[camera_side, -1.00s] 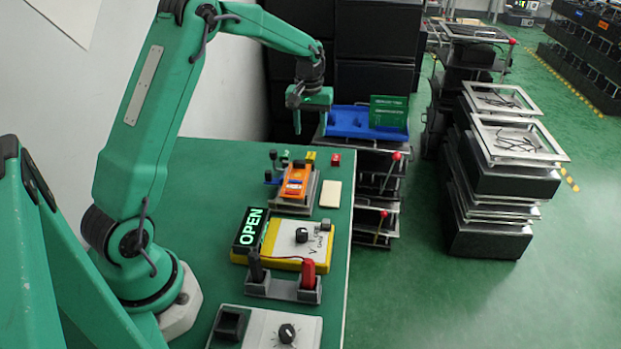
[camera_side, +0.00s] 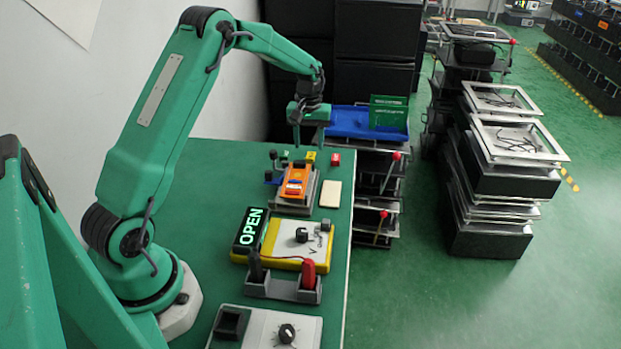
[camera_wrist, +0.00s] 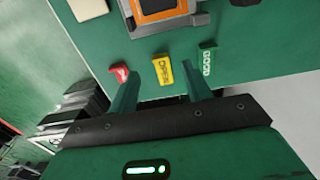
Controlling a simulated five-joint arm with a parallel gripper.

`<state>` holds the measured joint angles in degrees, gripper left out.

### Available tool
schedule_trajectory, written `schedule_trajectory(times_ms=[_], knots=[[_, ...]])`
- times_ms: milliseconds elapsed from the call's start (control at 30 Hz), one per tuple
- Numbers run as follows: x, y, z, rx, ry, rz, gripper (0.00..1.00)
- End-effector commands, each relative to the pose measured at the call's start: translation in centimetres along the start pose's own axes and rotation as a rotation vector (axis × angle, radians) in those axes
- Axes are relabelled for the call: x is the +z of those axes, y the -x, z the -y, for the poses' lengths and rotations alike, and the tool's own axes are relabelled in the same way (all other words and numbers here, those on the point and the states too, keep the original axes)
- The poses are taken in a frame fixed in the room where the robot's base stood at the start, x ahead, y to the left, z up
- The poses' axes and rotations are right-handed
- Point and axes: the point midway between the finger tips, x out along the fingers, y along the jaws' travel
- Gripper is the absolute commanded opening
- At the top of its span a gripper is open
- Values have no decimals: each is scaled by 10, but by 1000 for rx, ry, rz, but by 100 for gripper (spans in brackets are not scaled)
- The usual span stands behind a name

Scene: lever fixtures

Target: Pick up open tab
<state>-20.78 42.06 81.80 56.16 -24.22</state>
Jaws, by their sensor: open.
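Three small tabs lie in a row on the green bench. In the wrist view they are a red tab (camera_wrist: 119,71), a yellow tab (camera_wrist: 162,71) and a green tab (camera_wrist: 207,60) with pale lettering that I cannot read surely. In the side view the yellow tab (camera_side: 310,157) lies between the red tab (camera_side: 335,159) and the green one. A black block (camera_side: 250,229) with glowing green OPEN letters stands nearer on the bench. My gripper (camera_wrist: 159,69) is open and empty. It hangs above the row, and the yellow tab appears between its fingertips in the wrist view.
An orange meter (camera_side: 297,183) in a grey holder sits close in front of the tabs, beside a cream pad (camera_side: 331,194). A yellow-edged panel (camera_side: 300,240) with a knob and a holder with black and red levers stand nearer. A blue tray (camera_side: 350,123) lies beyond the bench edge.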

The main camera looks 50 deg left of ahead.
Motion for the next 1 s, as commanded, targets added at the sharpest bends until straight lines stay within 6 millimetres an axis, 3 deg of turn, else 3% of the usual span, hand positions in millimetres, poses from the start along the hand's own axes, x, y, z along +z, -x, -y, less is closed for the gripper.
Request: schedule_trajectory(times_ms=[167, 600, 1000], knots=[[0, -7, 0, 0, 0, 1, 49], [0, -50, 0, -1, 0, 1, 49], [-1, -52, 0, 0, 0, 0, 49]])
